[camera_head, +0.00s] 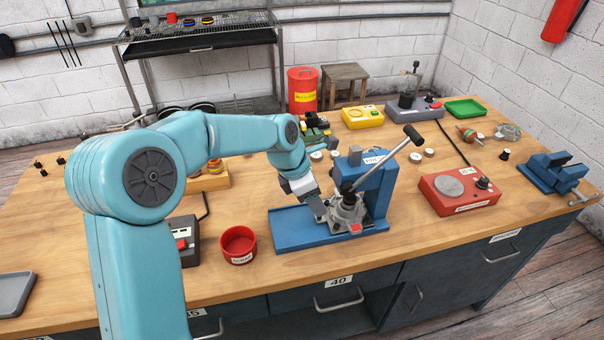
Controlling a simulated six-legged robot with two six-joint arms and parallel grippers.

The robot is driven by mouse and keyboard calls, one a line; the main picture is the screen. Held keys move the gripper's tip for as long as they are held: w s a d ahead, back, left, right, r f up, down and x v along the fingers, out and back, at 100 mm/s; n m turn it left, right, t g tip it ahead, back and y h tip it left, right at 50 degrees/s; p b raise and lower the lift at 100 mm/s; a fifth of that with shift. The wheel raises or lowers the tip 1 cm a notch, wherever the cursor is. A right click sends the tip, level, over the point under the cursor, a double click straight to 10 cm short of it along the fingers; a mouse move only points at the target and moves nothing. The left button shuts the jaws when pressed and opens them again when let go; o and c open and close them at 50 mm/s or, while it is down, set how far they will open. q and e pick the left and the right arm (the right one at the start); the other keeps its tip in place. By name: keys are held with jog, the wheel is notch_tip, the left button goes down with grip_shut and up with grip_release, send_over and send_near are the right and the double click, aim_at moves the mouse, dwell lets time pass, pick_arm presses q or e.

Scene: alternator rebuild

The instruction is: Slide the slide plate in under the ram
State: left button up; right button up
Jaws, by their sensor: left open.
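The blue press (374,184) stands at the middle of the bench, with a long lever (388,156) rising to the right. Its dark ram (347,188) points down over a grey metal part (346,211). That part seems to sit on the slide plate, whose red tab (355,228) shows at the front; the rest of the plate is mostly hidden. The blue base (290,232) runs out to the left and is bare there. My left gripper (319,214) is open, pointing down at the left side of the grey part; I cannot tell whether it touches.
A red bowl (238,246) and a dark box with a red button (183,236) stand left of the press. A red device with a round plate (460,190) and a blue vise (553,172) stand to the right. Several small parts lie behind the press.

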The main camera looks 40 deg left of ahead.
pick_arm(q)
jog(key=v, duration=1.3)
jog(key=shift+a+r, duration=0.15)
jog(key=shift+r, duration=0.15)
jog(key=shift+s, duration=0.1)
